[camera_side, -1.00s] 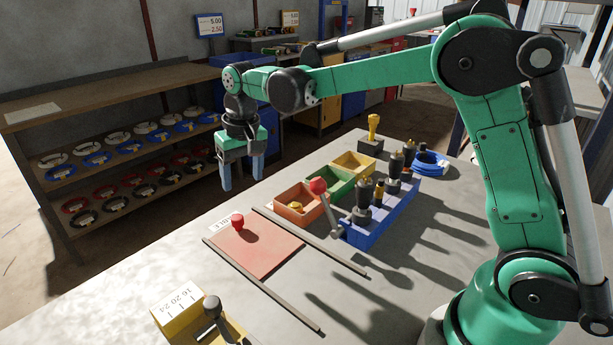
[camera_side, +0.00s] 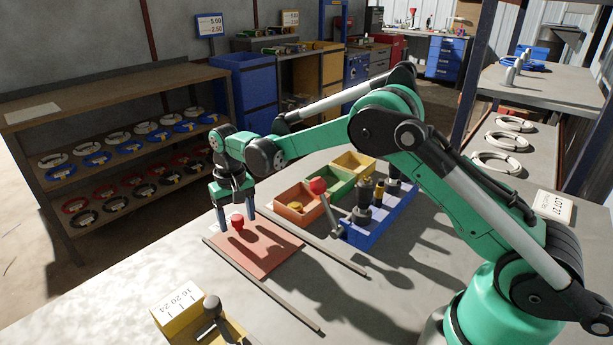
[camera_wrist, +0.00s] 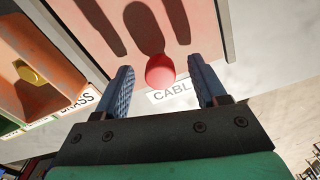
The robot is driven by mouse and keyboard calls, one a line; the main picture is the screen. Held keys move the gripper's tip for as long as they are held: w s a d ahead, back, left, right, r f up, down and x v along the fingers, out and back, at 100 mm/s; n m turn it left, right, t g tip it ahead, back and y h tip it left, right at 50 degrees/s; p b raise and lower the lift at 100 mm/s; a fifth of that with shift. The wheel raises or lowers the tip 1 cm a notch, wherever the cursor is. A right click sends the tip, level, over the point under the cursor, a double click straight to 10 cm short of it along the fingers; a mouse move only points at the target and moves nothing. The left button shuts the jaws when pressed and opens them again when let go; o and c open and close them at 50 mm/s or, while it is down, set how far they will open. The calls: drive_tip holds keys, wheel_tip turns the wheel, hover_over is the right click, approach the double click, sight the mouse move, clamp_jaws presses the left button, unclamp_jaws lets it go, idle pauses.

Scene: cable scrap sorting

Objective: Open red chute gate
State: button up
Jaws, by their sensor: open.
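The red chute gate (camera_side: 262,252) is a flat reddish plate lying on the table between two grey rails. Its red knob (camera_side: 238,221) stands near its far left edge. My gripper (camera_side: 235,222) is low over that edge, with its blue fingers open and the knob appearing between them. In the wrist view the red knob (camera_wrist: 160,70) shows between the two open fingertips (camera_wrist: 163,82), beside a label reading "CABL", partly hidden. Whether the fingers touch the knob I cannot tell; a gap shows on each side in the wrist view.
Orange (camera_side: 298,203), green (camera_side: 331,183) and yellow (camera_side: 354,165) bins stand right of the gate. A blue block (camera_side: 372,229) with a red-knobbed lever is beside them. A yellow box (camera_side: 183,316) with a lever stands at the front.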

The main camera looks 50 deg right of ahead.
clamp_jaws()
idle(1.4)
